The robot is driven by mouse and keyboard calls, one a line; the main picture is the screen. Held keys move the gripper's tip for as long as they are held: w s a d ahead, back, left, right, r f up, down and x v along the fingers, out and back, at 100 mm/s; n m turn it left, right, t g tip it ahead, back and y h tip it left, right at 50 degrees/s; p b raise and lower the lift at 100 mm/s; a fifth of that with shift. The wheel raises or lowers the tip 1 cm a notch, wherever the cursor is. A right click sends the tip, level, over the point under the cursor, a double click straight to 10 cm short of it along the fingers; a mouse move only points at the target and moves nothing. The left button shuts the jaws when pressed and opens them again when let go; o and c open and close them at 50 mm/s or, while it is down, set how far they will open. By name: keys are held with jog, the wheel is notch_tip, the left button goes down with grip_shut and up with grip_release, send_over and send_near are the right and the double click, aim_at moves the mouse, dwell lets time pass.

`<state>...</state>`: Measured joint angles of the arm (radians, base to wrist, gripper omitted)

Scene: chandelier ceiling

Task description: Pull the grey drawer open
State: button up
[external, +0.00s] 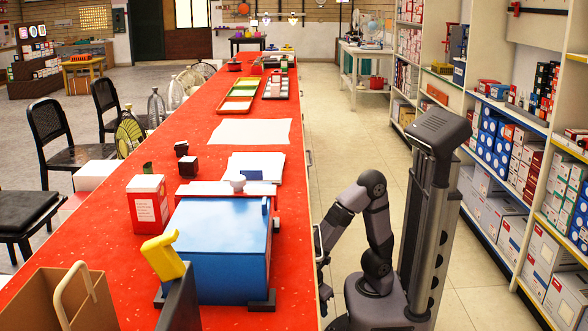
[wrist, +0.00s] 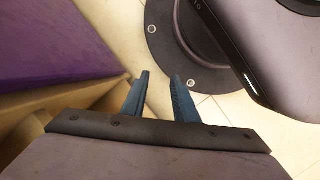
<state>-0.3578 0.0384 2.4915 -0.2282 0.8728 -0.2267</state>
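My gripper (wrist: 160,76) shows in the wrist view with two blue-grey fingers apart and nothing between them. In the external view my gripper (external: 320,260) is low beside the right side of the long red-topped counter (external: 255,140), partly hidden by the counter edge. A small handle (external: 308,158) shows on the counter's side farther along. I cannot clearly pick out the grey drawer; the counter's side is seen too edge-on. In the wrist view a tan wooden structure (wrist: 85,95) and a purple surface (wrist: 55,40) lie left of the fingers. I cannot tell whether they belong to the drawer.
On the counter stand a blue box (external: 220,245), a red-and-white box (external: 148,203), a yellow-handled object (external: 163,256) and a brown carrier (external: 60,298). Stocked shelves (external: 520,150) line the right. The tiled aisle floor (external: 345,140) beyond my arm is clear.

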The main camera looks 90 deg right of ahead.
jog(key=w+a+r+n+t+h+p, duration=0.15)
jog(key=a+r+n+t+p, duration=0.25)
jog(key=r+n+p, duration=0.45)
jog(key=w+a+r+n+t+h+p, duration=0.1)
jog(key=a+r+n+t+h+p, duration=0.15)
jog(key=a+r+n+p, duration=0.45)
jog(key=w+a+r+n+t+h+p, duration=0.15)
jog(key=r+n+t+p, duration=0.25)
jog(key=r+n+p, duration=0.7)
jog(key=s+a+r+n+t+y+p, duration=0.3)
jog(key=a+r+n+y+p, duration=0.1)
jog(key=a+r+n+p, duration=0.3)
jog(key=s+a+r+n+t+y+p, duration=0.2)
jog(key=s+a+r+n+y+p, duration=0.25)
jog(key=a+p, duration=0.35)
jog(key=n+t+p, duration=0.2)
jog(key=n+p, duration=0.1)
jog(key=n, duration=0.4)
send_near(320, 240)
jog(key=f+x, duration=0.1)
jog(key=x, duration=0.2)
jog(key=shift+x, duration=3.45)
jog(key=shift+a+r, duration=0.1)
jog(key=shift+r, duration=0.1)
jog(key=shift+c, duration=0.7)
